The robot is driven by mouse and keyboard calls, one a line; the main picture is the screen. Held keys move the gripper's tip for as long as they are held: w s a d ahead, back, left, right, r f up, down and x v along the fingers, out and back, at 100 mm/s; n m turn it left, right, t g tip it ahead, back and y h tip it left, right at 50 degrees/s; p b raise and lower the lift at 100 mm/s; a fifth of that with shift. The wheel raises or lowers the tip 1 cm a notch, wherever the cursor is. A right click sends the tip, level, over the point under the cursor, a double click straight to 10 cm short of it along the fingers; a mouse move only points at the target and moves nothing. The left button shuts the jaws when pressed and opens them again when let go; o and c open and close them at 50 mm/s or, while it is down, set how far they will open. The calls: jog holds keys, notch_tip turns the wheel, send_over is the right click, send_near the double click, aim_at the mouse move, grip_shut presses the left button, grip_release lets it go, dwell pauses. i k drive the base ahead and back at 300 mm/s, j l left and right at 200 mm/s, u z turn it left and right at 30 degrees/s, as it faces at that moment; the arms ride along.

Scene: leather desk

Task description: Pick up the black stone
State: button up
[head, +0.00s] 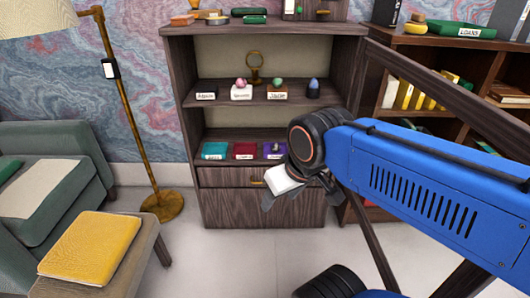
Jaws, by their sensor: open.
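On the middle shelf of the dark wooden cabinet, a red-pink stone (241,82) and a green stone (277,82) sit on white labelled blocks. A dark blue pointed stone (314,84) stands to their right on a dark base. A small dark item (275,147) lies on a purple box on the lower shelf; its kind is too small to tell. My gripper (300,199) is open in front of the cabinet's lower right part, below the shelves. My wrist hides part of the lower shelf's right end.
The cabinet (261,207) has a drawer below teal, red and purple boxes. A brass ring stand (255,70) is behind the stones. A bookcase stands right, a brass lamp (130,90) left. A yellow cushion (92,248) lies at front left. The floor before the cabinet is clear.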

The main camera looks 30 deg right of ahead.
aim_at(275, 148)
jog(key=j+z, duration=1)
jog(key=l, duration=0.1)
